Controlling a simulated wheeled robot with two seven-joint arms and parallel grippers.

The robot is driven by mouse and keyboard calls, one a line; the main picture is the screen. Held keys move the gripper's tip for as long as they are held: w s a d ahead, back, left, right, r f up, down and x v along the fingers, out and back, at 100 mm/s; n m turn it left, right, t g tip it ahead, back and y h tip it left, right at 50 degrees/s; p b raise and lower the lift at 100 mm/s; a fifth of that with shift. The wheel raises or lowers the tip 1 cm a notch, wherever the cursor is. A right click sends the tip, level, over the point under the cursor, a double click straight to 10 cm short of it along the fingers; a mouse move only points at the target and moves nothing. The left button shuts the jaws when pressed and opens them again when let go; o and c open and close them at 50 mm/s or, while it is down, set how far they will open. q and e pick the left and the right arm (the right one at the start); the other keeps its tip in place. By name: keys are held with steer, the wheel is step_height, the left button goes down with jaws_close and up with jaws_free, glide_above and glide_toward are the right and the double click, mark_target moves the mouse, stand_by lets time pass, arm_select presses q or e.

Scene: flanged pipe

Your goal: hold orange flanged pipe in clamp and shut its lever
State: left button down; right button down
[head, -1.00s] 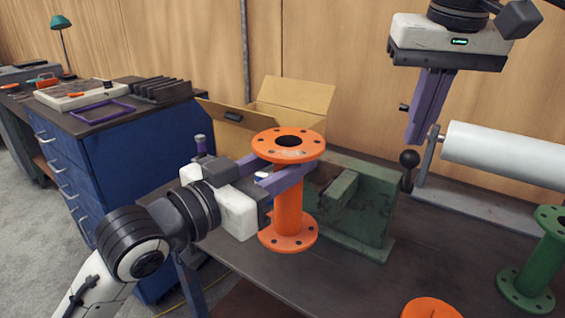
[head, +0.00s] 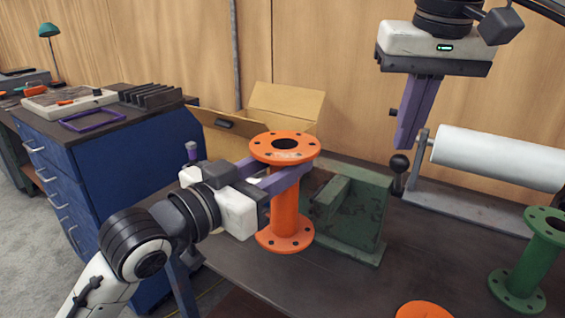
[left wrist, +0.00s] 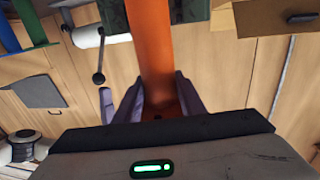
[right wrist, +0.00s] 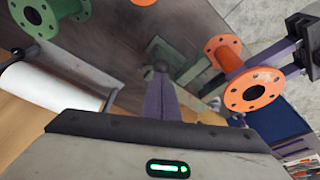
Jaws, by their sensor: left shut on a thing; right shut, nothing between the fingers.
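The orange flanged pipe (head: 284,212) stands upright, held above the dark bench, left of and partly in front of the green clamp (head: 368,215). My left gripper (head: 282,178) is shut around its tube, below the upper flange; the left wrist view shows the tube (left wrist: 155,45) between the fingers. A lever with a black ball knob (head: 398,164) stands at the clamp's right side. My right gripper (head: 404,145) is shut and empty, pointing down close above the knob. In the right wrist view the knob (right wrist: 160,66) lies just beyond the fingertips; contact cannot be told.
An open cardboard box (head: 285,105) stands behind the pipe. A white roll (head: 495,158) on a stand is at right. A green flanged pipe (head: 530,265) and another orange piece (head: 425,309) stand on the bench's right front. A blue drawer cabinet (head: 120,170) is at left.

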arm_select(q)
steer(key=shift+w+d+r, duration=0.1)
steer(key=shift+r, duration=0.1)
steer(key=shift+w+a+x, duration=0.15)
steer(key=shift+x, duration=1.25)
steer(key=shift+w+a+x, duration=0.15)
steer(key=shift+w+x, duration=0.05)
steer(key=shift+x, duration=1.2)
steer(key=shift+a, duration=0.2)
